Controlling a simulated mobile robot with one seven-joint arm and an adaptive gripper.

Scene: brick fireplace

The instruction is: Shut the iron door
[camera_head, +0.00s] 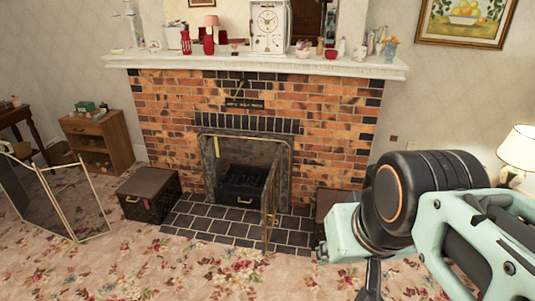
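The fireplace opening (239,148) has a worn metal frame in the brick wall. The iron door (270,207) is a narrow, dark, brownish panel at the right side of the opening. It stands swung outward over the hearth, seen nearly edge-on, so the opening is uncovered. A black grate box (241,186) sits inside the opening. My gripper (371,281) shows only as a dark piece below my pale green wrist at the lower right, cut off by the bottom edge. It is right of the door and apart from it in the picture. Its fingertips are out of sight.
Dark tiles (228,224) cover the hearth. A brown box (149,193) stands left of it, and another (327,205) stands right, partly behind my arm. A folding glass screen (62,198) stands at left. A lit lamp (517,150) is at right. The carpet (215,275) in front is clear.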

